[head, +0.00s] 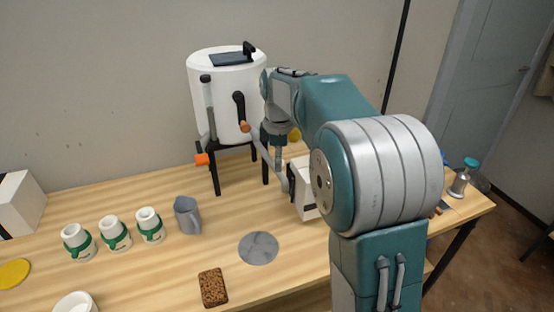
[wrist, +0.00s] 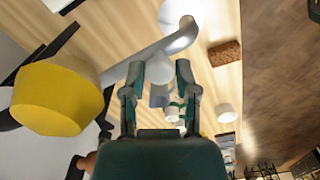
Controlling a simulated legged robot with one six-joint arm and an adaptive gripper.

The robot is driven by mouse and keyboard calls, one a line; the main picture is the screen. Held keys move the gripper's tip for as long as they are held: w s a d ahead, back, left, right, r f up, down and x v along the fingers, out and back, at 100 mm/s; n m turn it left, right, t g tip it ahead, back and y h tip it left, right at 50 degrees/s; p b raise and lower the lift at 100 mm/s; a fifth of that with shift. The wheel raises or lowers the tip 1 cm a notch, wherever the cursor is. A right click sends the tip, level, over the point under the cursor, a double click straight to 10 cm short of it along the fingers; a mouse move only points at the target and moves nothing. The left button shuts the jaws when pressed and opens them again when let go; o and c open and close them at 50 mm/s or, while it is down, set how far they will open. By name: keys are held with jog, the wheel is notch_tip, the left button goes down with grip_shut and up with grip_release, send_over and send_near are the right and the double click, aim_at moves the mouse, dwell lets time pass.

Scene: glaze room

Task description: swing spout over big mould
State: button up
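A white tank (head: 222,95) stands on a black stand at the back of the table. Its grey spout (head: 266,157) reaches toward the front right and bends down at its end; it also crosses the wrist view (wrist: 120,72). My gripper (head: 277,141) is above the spout. In the wrist view my gripper's fingers (wrist: 160,74) stand either side of a pale upright knob on the spout, with small gaps showing. Three white moulds with green bands (head: 74,238) (head: 114,233) (head: 150,225) stand at the left. I cannot tell which thing is the big mould.
A grey jug (head: 187,216), a grey disc (head: 258,248) and a brown sponge (head: 213,287) are on the table (head: 180,270). A white block (head: 306,204) is near the spout's end; another (head: 20,203) is far left. A yellow part (wrist: 58,97) is close to the wrist camera.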

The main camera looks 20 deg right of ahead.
jog(key=shift+o, duration=0.8)
